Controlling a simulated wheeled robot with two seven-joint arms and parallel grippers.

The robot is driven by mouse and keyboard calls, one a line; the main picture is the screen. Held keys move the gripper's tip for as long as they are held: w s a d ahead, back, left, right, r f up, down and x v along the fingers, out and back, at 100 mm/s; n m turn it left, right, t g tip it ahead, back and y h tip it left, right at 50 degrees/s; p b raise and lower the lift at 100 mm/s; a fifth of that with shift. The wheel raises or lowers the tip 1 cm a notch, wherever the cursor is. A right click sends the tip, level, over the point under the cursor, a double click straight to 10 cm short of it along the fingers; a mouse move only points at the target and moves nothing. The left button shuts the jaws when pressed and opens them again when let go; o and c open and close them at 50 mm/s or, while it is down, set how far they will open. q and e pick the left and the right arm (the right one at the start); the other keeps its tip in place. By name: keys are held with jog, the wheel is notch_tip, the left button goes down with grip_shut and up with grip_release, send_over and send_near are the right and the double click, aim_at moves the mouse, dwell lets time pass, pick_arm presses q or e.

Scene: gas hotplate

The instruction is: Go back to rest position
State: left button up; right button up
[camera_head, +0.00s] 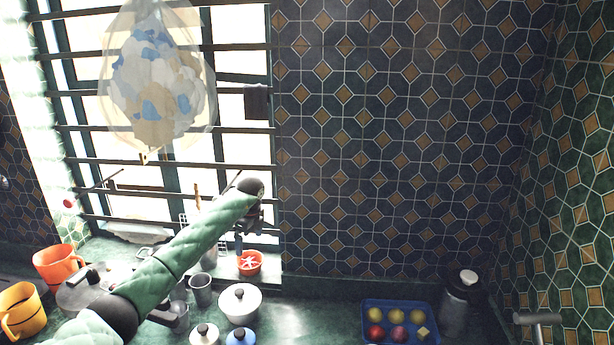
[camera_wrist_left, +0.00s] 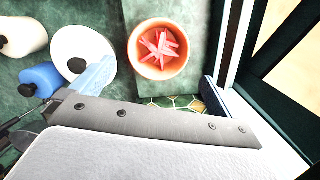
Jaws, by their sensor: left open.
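My left arm reaches in from the lower left of the head view, with its wrist raised in front of the window. My left gripper (camera_head: 242,238) hangs below the wrist, small and dark against the window bars. It is open, and I see nothing held in it. In the left wrist view, an orange bowl (camera_wrist_left: 161,50) with pink star-like pieces lies beyond the gripper mount, apart from it. The same bowl (camera_head: 250,263) stands by the window in the head view. My right gripper is out of sight.
A white lidded pot (camera_head: 240,306), a blue pot (camera_head: 241,338) and orange mugs (camera_head: 58,266) stand on the green counter. A blue tray (camera_head: 371,308) of fruit and a dark jar (camera_head: 455,310) are at right. A filled bag (camera_head: 157,75) hangs before the barred window.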

aim_at(249, 261)
pick_arm(q)
jog(key=f+p, duration=0.1)
jog(key=f, duration=0.2)
jog(key=f+p, duration=0.1)
jog(key=f, duration=0.2)
jog(key=a+f+p, duration=0.1)
jog(key=f, duration=0.2)
jog(key=shift+w+f+p, duration=0.2)
jog(key=shift+f+p, duration=0.05)
jog(key=shift+p, duration=0.1)
jog(key=shift+a+f, duration=0.1)
jog(key=shift+f, duration=0.3)
jog(key=shift+r, duration=0.1)
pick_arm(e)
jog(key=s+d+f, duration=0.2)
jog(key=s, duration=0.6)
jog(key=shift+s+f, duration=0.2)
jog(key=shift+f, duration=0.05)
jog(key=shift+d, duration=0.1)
